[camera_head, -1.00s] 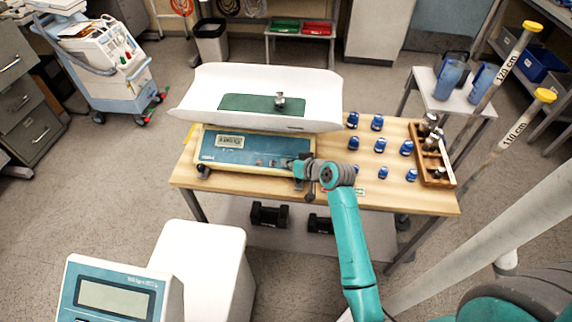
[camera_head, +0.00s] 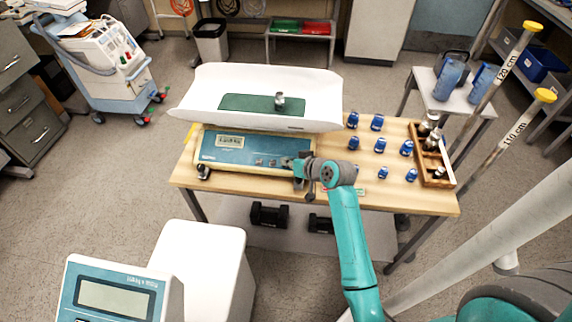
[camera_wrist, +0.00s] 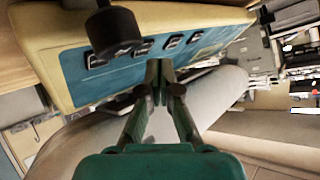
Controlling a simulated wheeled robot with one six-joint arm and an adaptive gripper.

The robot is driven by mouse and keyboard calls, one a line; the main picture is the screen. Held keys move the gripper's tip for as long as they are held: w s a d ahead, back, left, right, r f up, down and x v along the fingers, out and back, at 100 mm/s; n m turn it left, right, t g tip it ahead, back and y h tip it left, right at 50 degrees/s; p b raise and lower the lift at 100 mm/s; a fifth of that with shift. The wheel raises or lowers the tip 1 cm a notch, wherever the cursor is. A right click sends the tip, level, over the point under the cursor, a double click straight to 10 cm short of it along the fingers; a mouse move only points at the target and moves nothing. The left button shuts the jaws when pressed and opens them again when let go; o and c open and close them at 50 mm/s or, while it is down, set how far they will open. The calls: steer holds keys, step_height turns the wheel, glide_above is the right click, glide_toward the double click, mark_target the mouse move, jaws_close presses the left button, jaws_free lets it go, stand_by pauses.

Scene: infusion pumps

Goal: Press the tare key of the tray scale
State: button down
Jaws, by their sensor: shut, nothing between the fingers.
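The tray scale stands on the wooden table, with a blue front panel (camera_head: 240,150), a small display (camera_head: 230,140) and a row of keys near the panel's right end. Its white tray (camera_head: 312,95) holds a green mat (camera_head: 240,103) with a small metal weight (camera_head: 279,99) on it. My gripper (camera_head: 303,165) is at the right end of the panel. In the wrist view my gripper (camera_wrist: 158,65) is shut and empty, its tips close to the blue panel (camera_wrist: 130,70) beside several dark keys (camera_wrist: 172,41). I cannot tell whether the tips touch, or which key is tare.
Several blue weights (camera_head: 380,145) stand right of my arm on the table (camera_head: 400,200). A wooden rack (camera_head: 446,178) with metal weights is at the right edge. A white device with a display (camera_head: 115,297) stands at the front left.

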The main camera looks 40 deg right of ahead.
steer(key=shift+r, duration=0.1)
steer(key=shift+s+a+r, duration=0.2)
steer(key=shift+a+r, duration=0.05)
steer(key=shift+r, duration=0.5)
steer(key=shift+s+a+r, duration=0.2)
steer(key=shift+a+r, duration=0.05)
steer(key=shift+r, duration=0.45)
steer(key=shift+s+a+r, duration=0.2)
steer(key=shift+a+r, duration=0.05)
steer(key=shift+r, duration=0.5)
